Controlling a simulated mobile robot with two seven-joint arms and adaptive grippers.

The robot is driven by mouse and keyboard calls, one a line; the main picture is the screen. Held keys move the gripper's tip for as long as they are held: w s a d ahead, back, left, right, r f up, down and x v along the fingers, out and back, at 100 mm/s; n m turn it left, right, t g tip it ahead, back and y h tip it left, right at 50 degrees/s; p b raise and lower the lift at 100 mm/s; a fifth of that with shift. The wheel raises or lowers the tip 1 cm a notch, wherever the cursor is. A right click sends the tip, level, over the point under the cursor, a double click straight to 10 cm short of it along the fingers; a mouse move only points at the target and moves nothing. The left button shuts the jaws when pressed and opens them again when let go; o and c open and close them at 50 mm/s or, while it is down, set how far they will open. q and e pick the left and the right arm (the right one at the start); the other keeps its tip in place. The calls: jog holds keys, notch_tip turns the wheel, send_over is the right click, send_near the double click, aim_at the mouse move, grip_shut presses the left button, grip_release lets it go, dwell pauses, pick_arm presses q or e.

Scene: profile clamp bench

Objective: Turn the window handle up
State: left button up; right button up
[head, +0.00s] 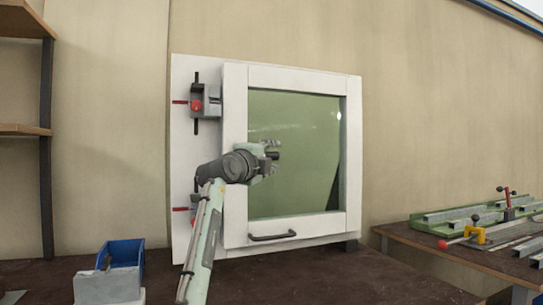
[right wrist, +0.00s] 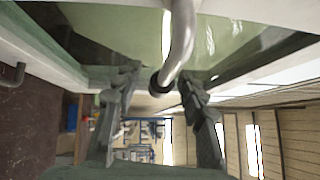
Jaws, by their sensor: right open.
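The white-framed window (head: 234,110) with green glass stands on the bench. In the right wrist view, a pale grey curved lever (right wrist: 183,40), which looks like the window handle, comes in from the top edge and reaches between my fingers, ending in a dark tip (right wrist: 157,84). In the head view my wrist hides most of it; a small dark end shows between the fingers. My right gripper (head: 271,156) is open in front of the glass near the left stile. Its fingers (right wrist: 159,82) stand either side of the lever; I cannot tell whether they touch it. My left gripper is not in view.
A dark pull bar (head: 272,237) sits on the bottom rail. Clamps with red knobs (head: 197,105) stand left of the frame. A blue bin (head: 124,255) is at lower left on the dark bench. A side table (head: 480,262) at right holds metal profiles and clamps.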

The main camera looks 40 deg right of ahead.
jog(key=shift+c, duration=0.2)
grip_shut()
dwell(0.3)
